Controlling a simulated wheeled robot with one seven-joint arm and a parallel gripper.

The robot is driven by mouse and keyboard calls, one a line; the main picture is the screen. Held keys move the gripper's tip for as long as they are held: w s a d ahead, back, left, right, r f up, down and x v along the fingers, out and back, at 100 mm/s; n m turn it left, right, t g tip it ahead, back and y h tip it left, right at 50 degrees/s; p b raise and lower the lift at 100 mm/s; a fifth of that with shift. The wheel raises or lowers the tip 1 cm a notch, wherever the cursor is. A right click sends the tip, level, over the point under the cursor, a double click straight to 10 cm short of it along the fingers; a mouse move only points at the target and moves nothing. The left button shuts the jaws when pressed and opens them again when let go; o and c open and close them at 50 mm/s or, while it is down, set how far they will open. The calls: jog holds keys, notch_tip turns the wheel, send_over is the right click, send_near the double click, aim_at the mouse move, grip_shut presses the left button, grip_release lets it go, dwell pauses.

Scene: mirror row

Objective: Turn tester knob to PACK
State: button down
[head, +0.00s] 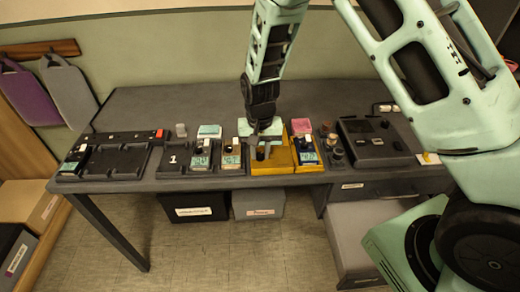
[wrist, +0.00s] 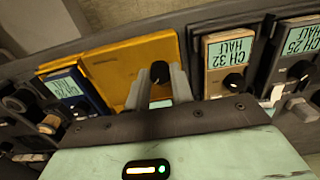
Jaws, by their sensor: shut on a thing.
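The yellow tester (head: 275,166) stands near the front edge of the table, right of the row of black docks. In the wrist view its yellow face (wrist: 108,72) carries a black knob (wrist: 160,73). My gripper (wrist: 160,82) points down at this knob and is shut on it, a finger on each side. My gripper also shows over the tester in the head view (head: 262,148). A blue handset (head: 306,151) sits at the tester's right side. No PACK mark can be read in either view, so I cannot tell the knob's setting.
Handsets with lit displays (wrist: 228,46) stand close beside my gripper, one reading CH 32 HALF. A dark console (head: 372,142) is at the right. Pink (head: 300,125) and teal blocks stand behind the row. The table's rear is largely clear.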

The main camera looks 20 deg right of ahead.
aim_at(260, 154)
jog(key=shift+w, duration=0.1)
jog(key=c, duration=1.2)
grip_release()
notch_tip(260, 154, up, 18)
jog(key=shift+f+b, duration=0.25)
jog(key=shift+b, duration=0.15)
